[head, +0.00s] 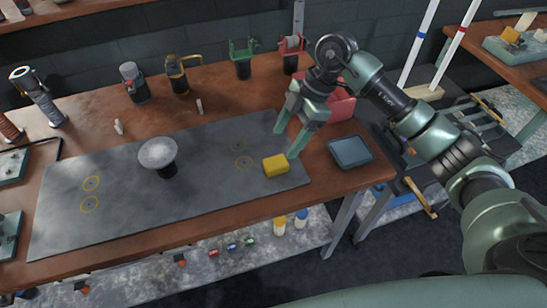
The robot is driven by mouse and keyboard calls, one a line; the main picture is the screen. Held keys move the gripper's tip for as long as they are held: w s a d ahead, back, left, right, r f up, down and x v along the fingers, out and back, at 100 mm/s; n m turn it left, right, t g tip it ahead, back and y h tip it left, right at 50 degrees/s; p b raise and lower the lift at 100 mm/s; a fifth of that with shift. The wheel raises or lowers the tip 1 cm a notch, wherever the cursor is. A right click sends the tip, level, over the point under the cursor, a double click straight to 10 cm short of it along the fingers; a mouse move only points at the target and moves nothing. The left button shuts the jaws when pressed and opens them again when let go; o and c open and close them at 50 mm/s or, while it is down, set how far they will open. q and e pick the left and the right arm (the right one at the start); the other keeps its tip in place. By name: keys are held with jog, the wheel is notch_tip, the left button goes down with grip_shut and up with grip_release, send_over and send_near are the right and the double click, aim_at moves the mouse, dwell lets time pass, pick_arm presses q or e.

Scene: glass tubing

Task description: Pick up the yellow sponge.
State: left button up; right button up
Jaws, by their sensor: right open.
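The yellow sponge (276,166) lies on the right end of the dark grey mat (110,222) on the wooden table. My right gripper (285,143) is open just above and behind the sponge, with its fingers pointing down. One fingertip is close to the sponge's right side; I cannot tell whether it touches. The other fingertip is behind and left of the right one, over the mat. Nothing is between the fingers that I can make out. My left gripper is out of view.
A blue-grey tray (351,152) lies right of the mat, and a red box (338,104) is behind my right gripper. Torches and tools line the table's back. The table's front edge is near the sponge.

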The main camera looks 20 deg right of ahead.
aim_at(276, 161)
jog(key=p+x, duration=0.1)
jog(key=x, duration=0.2)
jog(key=p+x, duration=0.1)
jog(key=x, duration=0.2)
jog(key=shift+s+f, duration=0.2)
jog(key=shift+f, duration=0.55)
jog(key=shift+c, duration=0.9)
jog(key=c, duration=1.2)
jog(key=shift+c, duration=0.2)
jog(key=shift+r, duration=0.1)
notch_tip(276, 161, up, 20)
jog(key=b, duration=0.2)
jog(key=shift+b, duration=0.35)
